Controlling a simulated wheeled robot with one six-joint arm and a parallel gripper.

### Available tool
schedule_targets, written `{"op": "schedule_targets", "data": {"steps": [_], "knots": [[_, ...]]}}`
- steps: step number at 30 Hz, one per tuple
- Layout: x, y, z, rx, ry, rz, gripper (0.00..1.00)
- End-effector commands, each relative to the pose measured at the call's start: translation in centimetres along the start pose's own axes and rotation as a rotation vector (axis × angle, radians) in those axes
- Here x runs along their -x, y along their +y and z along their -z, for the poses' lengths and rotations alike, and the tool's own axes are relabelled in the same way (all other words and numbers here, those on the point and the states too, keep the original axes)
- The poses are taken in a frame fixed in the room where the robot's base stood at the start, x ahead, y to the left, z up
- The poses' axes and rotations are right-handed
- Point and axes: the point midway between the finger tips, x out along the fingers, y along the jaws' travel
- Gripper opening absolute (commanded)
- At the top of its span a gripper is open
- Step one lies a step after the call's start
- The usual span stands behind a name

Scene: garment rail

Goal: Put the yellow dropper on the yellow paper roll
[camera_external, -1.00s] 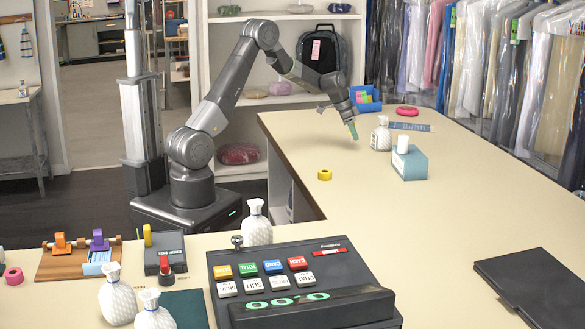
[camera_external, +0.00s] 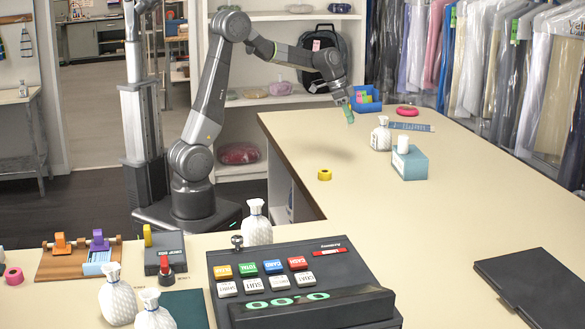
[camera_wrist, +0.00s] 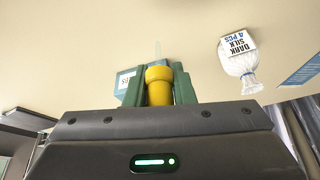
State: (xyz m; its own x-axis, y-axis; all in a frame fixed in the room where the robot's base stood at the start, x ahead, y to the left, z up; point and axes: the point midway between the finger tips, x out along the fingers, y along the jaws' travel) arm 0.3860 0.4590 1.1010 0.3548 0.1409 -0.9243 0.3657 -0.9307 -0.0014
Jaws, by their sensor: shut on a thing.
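The yellow dropper (camera_wrist: 158,86) is between the green fingers of my gripper (camera_wrist: 158,88) in the wrist view, its clear tip pointing away from the palm. My gripper (camera_external: 348,114) is shut on it and hangs in the air above the far part of the counter. In the external view the dropper itself is hard to make out at the green fingers. The yellow paper roll (camera_external: 324,175) lies on the counter near its left edge, below and to the left of my gripper, clear of it. I cannot see the roll in the wrist view.
The counter around the roll is clear.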

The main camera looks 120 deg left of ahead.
Motion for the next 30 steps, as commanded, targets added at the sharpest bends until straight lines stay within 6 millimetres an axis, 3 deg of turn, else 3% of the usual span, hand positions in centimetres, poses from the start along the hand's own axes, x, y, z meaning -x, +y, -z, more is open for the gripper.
{"op": "schedule_targets", "data": {"steps": [1,6,12,17,25,30], "knots": [[0.1,2.2,-0.5,-0.026,0.002,-0.009,0.02],[1.2,8.6,-2.3,-0.104,0.002,-0.040,0.02],[1.9,13.6,-4.4,-0.166,0.001,-0.066,0.02],[2.0,15.3,-5.3,-0.189,0.001,-0.076,0.02],[-2.1,15.6,-7.2,-0.190,-0.003,-0.081,0.02],[-3.7,15.5,-7.8,-0.191,0.000,-0.079,0.02]]}}
